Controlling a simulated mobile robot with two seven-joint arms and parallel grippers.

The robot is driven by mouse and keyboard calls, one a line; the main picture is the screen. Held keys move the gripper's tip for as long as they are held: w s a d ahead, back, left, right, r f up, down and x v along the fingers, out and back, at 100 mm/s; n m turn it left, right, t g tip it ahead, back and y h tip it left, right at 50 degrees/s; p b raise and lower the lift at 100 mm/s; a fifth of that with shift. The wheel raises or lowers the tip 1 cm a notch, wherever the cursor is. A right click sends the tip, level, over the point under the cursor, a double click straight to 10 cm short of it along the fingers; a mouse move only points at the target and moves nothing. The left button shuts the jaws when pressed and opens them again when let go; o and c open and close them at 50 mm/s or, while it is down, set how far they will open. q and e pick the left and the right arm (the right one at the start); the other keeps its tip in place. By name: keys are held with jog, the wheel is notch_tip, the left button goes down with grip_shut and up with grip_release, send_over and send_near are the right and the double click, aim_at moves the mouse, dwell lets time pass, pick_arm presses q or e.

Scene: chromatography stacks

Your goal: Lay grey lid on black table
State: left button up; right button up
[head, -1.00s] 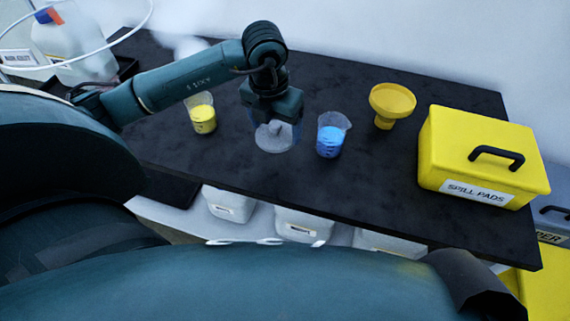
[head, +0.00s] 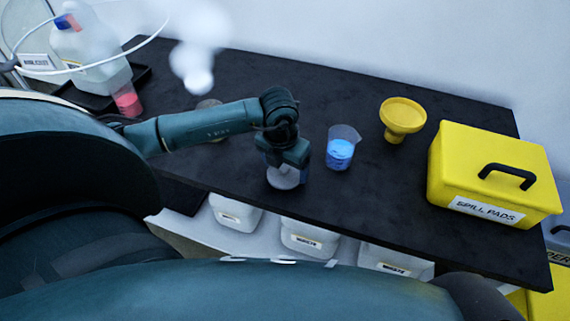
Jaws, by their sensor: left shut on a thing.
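The grey lid (head: 284,179) is a pale round disc with a raised middle. My left gripper (head: 286,168) points down and is shut on it, over the front part of the black table (head: 385,190). The lid looks roughly level and low over the tabletop. I cannot tell whether it touches the table. My right gripper is not in view.
A beaker of blue liquid (head: 340,150) stands close right of the lid. A yellow funnel (head: 403,117) and yellow spill-pads box (head: 495,175) stand farther right. A beaker of pink liquid (head: 128,103) is at left. My left arm mostly hides another beaker (head: 208,105).

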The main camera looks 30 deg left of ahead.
pick_arm(q)
jog(key=o, duration=0.5)
jog(key=shift+f, duration=0.2)
jog(key=o, duration=0.4)
jog(key=shift+r, duration=0.1)
jog(key=shift+o, duration=0.2)
jog(key=shift+r, duration=0.1)
jog(key=shift+r, duration=0.25)
notch_tip(320, 180, up, 12)
jog(key=s, duration=0.1)
jog(key=shift+s+f, duration=0.2)
jog(key=shift+s, duration=0.05)
